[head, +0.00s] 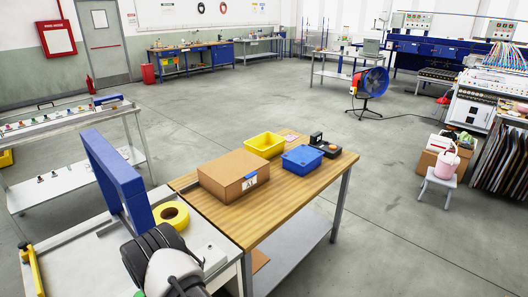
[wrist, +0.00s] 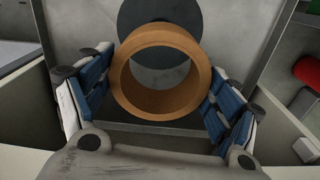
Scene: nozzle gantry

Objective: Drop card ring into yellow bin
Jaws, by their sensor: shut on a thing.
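The card ring (wrist: 122,92) is an orange-brown ring held between the blue finger pads of my gripper (wrist: 160,92) in the wrist view. The pads are closed on its left and right sides, and its open bore faces the camera. The yellow bin (head: 264,145) is an open tray at the back of the wooden table in the head view. My arm is at the bottom left of the head view, apart from the bin, with its fingers hidden. A yellow ring (head: 161,216) shows just beyond my arm; I cannot tell whether it is the held ring.
A closed cardboard box (head: 225,176) stands on the wooden table (head: 262,214), nearer than the yellow bin. A blue bin (head: 302,158) and a dark device stand right of the yellow bin. A tall blue frame (head: 108,172) rises left of my arm.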

